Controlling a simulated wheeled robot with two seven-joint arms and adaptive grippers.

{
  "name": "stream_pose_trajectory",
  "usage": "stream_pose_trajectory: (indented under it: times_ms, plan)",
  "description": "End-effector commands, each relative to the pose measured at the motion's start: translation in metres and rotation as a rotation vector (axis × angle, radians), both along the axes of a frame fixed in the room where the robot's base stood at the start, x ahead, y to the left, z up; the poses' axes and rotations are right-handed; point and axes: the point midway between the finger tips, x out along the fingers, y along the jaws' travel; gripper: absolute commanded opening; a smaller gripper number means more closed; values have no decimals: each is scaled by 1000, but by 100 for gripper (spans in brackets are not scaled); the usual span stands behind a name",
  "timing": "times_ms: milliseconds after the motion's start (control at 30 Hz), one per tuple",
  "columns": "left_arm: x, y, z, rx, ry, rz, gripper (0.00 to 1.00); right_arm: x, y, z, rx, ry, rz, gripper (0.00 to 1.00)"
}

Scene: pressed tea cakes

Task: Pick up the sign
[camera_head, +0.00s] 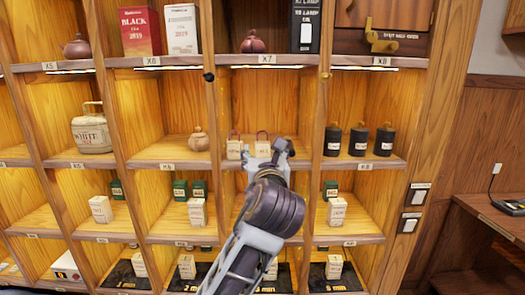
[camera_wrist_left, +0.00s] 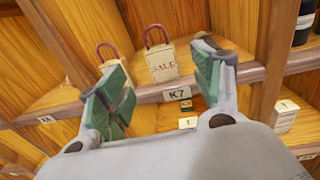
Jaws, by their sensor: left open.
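A small cream sign (camera_wrist_left: 163,66) with the word SALE and a dark red loop on top stands upright on the K7 shelf, near its front edge. In the head view the sign (camera_head: 262,146) is partly hidden by my left gripper (camera_head: 270,153). In the left wrist view it shows between the open fingers of my left gripper (camera_wrist_left: 160,78), with nothing held. I cannot tell whether the fingertips are beside it or still short of it. A similar cream piece with a red loop (camera_head: 234,149) stands just left of it. My right gripper is out of view.
A wooden shelf wall of compartments surrounds the sign. A round clay jar (camera_head: 198,140) stands in the compartment to the left, and several black canisters (camera_head: 359,140) to the right. Upright dividers and the shelf edge with the K7 label (camera_wrist_left: 178,93) are close to my gripper.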

Motion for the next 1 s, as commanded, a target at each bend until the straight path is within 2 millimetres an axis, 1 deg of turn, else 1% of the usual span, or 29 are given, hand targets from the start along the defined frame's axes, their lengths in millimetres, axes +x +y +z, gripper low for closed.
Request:
stream_pose_trajectory:
  times_ms: [33,100,300,767,867,1000]
  plan:
    - [7,0,1,0,1,0,66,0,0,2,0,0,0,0]
    - [15,1,1,0,1,1,66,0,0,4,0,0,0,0]
    - [30,1,1,0,0,0,66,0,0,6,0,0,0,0]
    - [34,2,0,0,0,0,66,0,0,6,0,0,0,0]
    - [38,2,0,0,1,0,66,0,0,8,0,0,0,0]
    - [50,2,0,0,2,0,66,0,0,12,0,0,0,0]
